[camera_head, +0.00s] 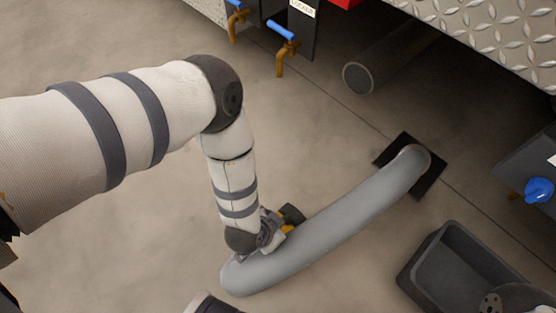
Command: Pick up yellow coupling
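My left arm comes in from the left and bends down to my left gripper (284,222), which is at the near part of the thick grey hose (345,215). A small yellow patch (287,229) shows at the fingers, beside a dark finger; it may be the yellow coupling, mostly hidden by the gripper. I cannot tell whether the fingers are closed on it.
The hose's far end lies at a black square plate (437,183) on the floor. A dark open bin (428,268) stands at the lower right. A grey pipe (385,62) and brass taps with blue handles (284,46) are at the top. Floor left of the hose is clear.

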